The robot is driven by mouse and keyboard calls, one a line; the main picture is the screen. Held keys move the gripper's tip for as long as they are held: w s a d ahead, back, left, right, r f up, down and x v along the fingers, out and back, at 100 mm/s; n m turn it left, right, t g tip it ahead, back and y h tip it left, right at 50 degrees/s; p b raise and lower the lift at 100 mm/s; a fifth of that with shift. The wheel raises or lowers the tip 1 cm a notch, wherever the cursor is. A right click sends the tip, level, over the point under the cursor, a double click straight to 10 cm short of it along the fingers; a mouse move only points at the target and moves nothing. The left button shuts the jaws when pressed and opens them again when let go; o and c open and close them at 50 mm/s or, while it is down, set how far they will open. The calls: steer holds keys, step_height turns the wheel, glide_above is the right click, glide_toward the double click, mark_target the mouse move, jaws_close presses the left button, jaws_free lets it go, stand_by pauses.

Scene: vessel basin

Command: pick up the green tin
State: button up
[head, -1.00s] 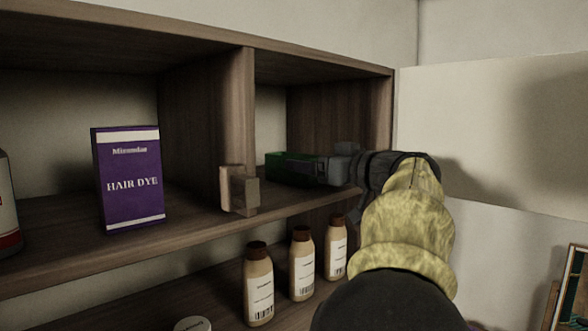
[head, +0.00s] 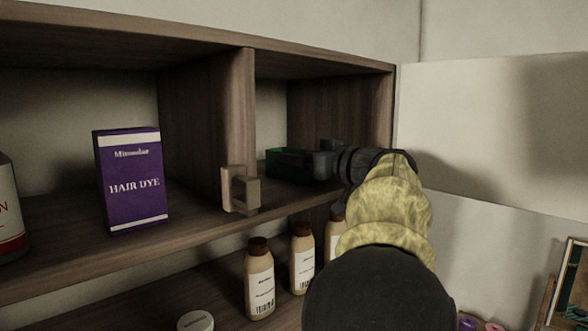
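The green tin (head: 288,161) is in the right compartment of the upper shelf, dark green and partly hidden by my gripper. My gripper (head: 312,165) reaches into that compartment from the right, with its dark fingers at the tin's right side. My arm hides much of the gripper, so I cannot tell whether the fingers are spread around the tin or closed on it. I also cannot tell whether the tin rests on the shelf.
A wooden divider (head: 243,130) with a protruding bracket (head: 240,190) stands left of the tin. A purple hair dye box (head: 132,180) is in the left compartment. Several brown-capped bottles (head: 260,280) and a round white lid (head: 195,321) are on the shelf below.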

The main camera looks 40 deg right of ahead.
steer(key=c, duration=0.3)
steer(key=shift+s+r+b, duration=0.35)
steer(key=shift+r+b, duration=0.15)
step_height(320, 180, up, 6)
steer(key=s+d+b, duration=0.1)
steer(key=s+b, duration=0.3)
steer(key=s, duration=1.5)
steer(key=shift+d, duration=0.25)
